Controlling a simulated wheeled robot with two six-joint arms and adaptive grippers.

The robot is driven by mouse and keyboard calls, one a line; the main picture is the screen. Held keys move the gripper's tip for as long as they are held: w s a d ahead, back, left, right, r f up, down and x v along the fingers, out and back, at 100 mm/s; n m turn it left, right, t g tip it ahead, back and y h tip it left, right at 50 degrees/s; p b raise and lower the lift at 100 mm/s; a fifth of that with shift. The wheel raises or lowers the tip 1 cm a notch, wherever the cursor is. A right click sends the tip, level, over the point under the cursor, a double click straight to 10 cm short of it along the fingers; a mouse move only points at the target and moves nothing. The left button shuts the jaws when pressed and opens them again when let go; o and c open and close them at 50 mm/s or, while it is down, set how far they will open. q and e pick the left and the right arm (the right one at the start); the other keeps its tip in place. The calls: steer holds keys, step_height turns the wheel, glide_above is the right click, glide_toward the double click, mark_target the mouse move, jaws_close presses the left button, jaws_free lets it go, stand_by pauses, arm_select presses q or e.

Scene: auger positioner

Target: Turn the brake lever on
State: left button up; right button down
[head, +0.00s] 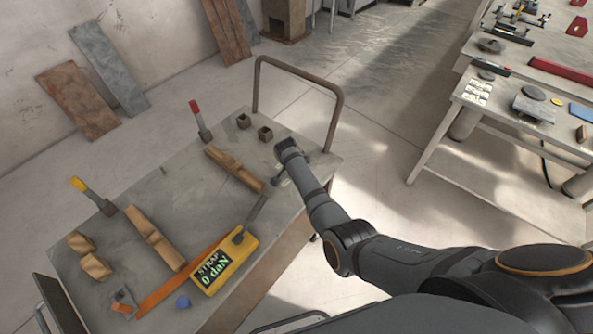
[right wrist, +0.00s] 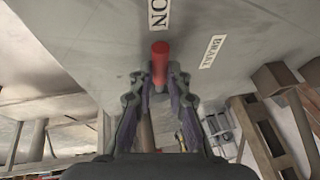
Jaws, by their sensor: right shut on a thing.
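In the right wrist view a short red handle (right wrist: 160,58) stands between the fingertips of my right gripper (right wrist: 160,76), which is shut on it. Beside it on a grey surface are a white "ON" label (right wrist: 158,16) and a tilted "BRAKE" label (right wrist: 213,51). In the head view my right gripper (head: 287,148) is at the right end of the grey cart (head: 180,205); the handle it holds cannot be made out there. My left gripper is not in view.
On the cart are a red-handled clamp (head: 198,118), a yellow-handled clamp (head: 88,192), wooden blocks (head: 155,237) and a yellow strap gauge (head: 225,262) reading 0 daN. A brown tube rail (head: 298,70) rises at the far end. A workbench (head: 510,95) stands at right.

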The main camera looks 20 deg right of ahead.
steer(key=shift+w+r, duration=0.1)
steer(key=shift+w, duration=0.05)
stand_by(0.3)
steer(key=c, duration=1.3)
jaws_free()
step_height(320, 180, up, 10)
